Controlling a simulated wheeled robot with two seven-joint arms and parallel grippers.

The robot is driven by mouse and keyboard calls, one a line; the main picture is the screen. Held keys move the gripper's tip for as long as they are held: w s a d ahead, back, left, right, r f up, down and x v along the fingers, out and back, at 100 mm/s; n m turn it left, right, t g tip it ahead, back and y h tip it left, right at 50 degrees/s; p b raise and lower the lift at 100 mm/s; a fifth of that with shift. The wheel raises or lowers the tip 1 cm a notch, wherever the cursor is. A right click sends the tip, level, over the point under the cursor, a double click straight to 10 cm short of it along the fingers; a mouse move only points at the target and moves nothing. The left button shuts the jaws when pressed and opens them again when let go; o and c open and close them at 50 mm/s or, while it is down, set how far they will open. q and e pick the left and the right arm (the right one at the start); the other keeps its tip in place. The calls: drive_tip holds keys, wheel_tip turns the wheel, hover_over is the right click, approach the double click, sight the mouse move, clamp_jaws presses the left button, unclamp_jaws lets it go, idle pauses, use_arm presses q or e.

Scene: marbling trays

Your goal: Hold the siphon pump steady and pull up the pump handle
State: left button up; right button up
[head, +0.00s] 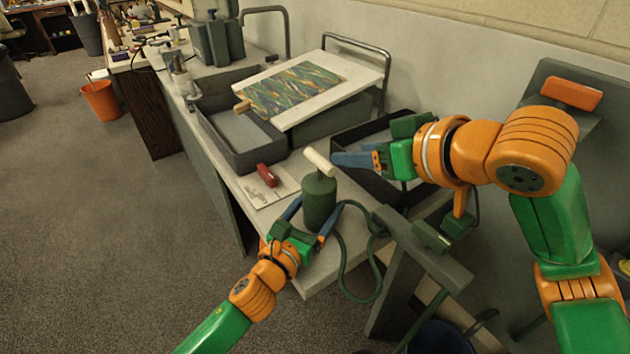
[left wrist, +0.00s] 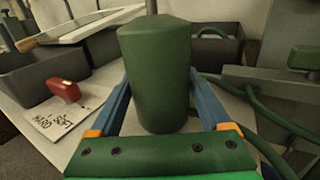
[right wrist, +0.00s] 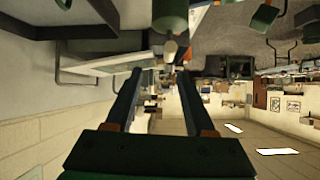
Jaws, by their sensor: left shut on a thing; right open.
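The siphon pump (head: 319,203) is a dark green cylinder standing upright near the table's front end. A green hose (head: 343,262) loops down from its right side. Its pale pump handle (head: 319,161) is a cream bar on top. My left gripper (head: 317,212) is shut on the pump's body; the left wrist view shows a blue finger on each side of the green body (left wrist: 157,80). My right gripper (head: 338,160) is open, its fingertips pointing left just right of the handle. In the right wrist view the handle (right wrist: 170,47) shows just beyond the open fingertips.
A red-handled object (head: 267,175) lies on a white card (head: 257,194) left of the pump. A grey tray (head: 245,163) and a board with marbled paper (head: 350,78) are behind. A dark tray (head: 345,146) sits under my right gripper. A grey stand (head: 425,250) is at the right.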

sight(310, 153)
wheel_tip(310, 153, down, 5)
drive_tip(key=w+d+m+t, duration=0.1)
drive_tip(key=d+m+t, duration=0.1)
drive_tip(key=d+t, duration=0.15)
drive_tip(key=a+n+y, duration=0.1)
drive_tip(key=s+a+n+t+y, duration=0.1)
drive_tip(key=a+n, duration=0.1)
drive_tip(key=s+a+n+y, duration=0.1)
drive_tip(key=n+y, duration=0.1)
drive_tip(key=shift+a+f+t, duration=0.15)
drive_tip(key=shift+f+t, duration=0.1)
drive_tip(key=shift+f, duration=0.1)
drive_tip(key=x, duration=1.1)
drive_tip(key=shift+w+a, duration=0.1)
drive_tip(key=shift+a, duration=0.1)
clamp_jaws()
